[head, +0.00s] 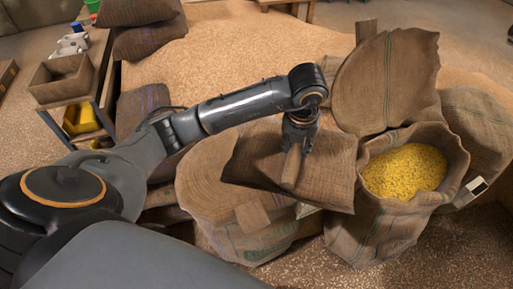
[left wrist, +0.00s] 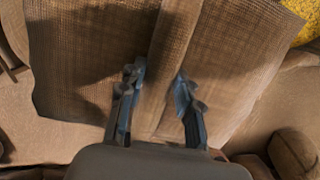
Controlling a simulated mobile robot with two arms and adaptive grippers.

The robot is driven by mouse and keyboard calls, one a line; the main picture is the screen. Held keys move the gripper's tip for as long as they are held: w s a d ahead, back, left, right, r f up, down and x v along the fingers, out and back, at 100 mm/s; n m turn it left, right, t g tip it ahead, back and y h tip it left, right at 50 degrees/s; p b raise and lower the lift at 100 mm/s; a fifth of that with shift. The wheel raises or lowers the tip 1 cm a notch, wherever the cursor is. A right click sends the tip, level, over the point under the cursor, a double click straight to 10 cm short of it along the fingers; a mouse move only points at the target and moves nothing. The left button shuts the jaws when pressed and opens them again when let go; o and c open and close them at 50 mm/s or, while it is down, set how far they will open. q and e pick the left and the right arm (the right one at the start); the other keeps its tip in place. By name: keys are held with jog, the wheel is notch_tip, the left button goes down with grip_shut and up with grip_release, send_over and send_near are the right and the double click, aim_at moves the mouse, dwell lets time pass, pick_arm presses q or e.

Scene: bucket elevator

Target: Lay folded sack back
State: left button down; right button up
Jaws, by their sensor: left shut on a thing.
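The folded sack (head: 326,171) is a brown woven piece with a raised fold or strip along its middle. It hangs tilted over the round brown sack top at centre. My left gripper (head: 297,146) reaches down from above and is shut on the folded sack at this raised fold. In the left wrist view, the two fingers (left wrist: 155,95) stand either side of the fold, and the folded sack (left wrist: 90,60) fills the upper part. I cannot tell whether the folded sack touches what is below. My right gripper is not in view.
An open sack of yellow grain (head: 385,225) stands just right of the folded sack. A full round sack (head: 200,180) stands below and left of it. More sacks lean behind at the right. A shelf cart (head: 103,75) with a wooden box stands at the far left.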

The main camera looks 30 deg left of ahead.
aim_at(270, 134)
pick_arm(q)
jog(key=n, duration=0.1)
jog(key=w+r+n, duration=0.1)
jog(key=n, duration=0.3)
jog(key=shift+w+d+r+g+y, duration=0.1)
jog(key=shift+w+r+g+y, duration=0.05)
jog(key=shift+w+g+y, duration=0.15)
jog(key=shift+n, duration=0.4)
jog(key=shift+a, duration=0.2)
jog(key=shift+n, duration=0.3)
jog(key=a+f, duration=0.1)
jog(key=a, duration=0.2)
jog(key=a+f, duration=0.1)
jog(key=a, duration=0.2)
jog(key=a+f, duration=0.1)
jog(key=a, duration=0.2)
jog(key=shift+w+f+b, duration=0.25)
jog(key=shift+f+b, duration=0.1)
jog(key=a+f, duration=0.4)
jog(key=f, duration=0.1)
jog(key=shift+w+a+f, duration=0.2)
jog(key=shift+f, duration=0.15)
notch_tip(270, 134, down, 2)
jog(key=shift+a+f+p, duration=0.15)
jog(key=shift+p, duration=0.25)
jog(key=shift+f, duration=0.55)
